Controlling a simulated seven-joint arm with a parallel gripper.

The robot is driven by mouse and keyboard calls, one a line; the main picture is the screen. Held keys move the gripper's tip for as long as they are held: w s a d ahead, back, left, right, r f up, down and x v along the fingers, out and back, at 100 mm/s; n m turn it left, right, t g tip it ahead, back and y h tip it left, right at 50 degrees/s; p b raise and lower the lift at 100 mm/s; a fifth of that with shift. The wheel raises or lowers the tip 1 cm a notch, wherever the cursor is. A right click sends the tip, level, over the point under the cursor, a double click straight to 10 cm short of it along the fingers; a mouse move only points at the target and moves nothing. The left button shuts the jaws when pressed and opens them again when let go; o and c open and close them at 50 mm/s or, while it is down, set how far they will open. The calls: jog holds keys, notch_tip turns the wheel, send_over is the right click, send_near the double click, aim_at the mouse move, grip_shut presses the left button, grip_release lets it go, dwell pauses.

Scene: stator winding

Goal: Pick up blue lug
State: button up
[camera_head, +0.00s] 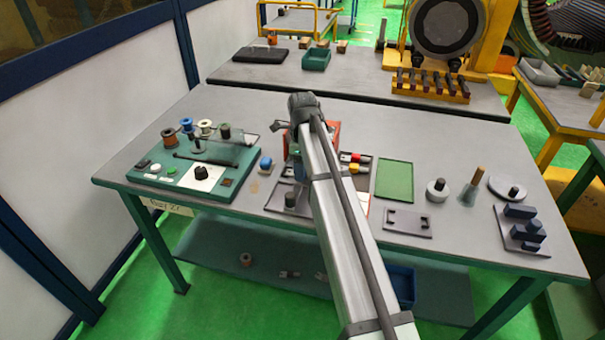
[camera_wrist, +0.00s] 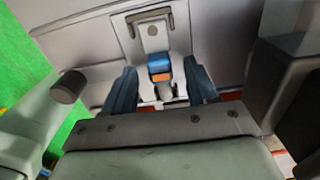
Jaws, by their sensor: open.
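In the wrist view a blue-sleeved piece, which looks like the blue lug (camera_wrist: 159,63), lies on a pale metal plate (camera_wrist: 150,38). An orange band and a grey round end sit just below it. My gripper (camera_wrist: 161,76) is open, with one dark blue finger to each side of the lug. I see a gap on both sides, and I cannot tell the height between fingertips and lug. In the head view my arm hides the lug and most of the gripper. A red-sleeved lug (camera_head: 356,157) and a yellow-sleeved one (camera_head: 354,168) show just right of my arm.
The teal winding station (camera_head: 200,172) with several spools stands on the left of the table. A green mat (camera_head: 394,180), a grey plate (camera_head: 408,222), a grey roll (camera_head: 437,190) and a tray of dark blocks (camera_head: 523,228) lie to the right. An orange-red box (camera_head: 332,133) stands close behind my arm.

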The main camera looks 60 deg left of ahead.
grip_shut()
dwell(0.5)
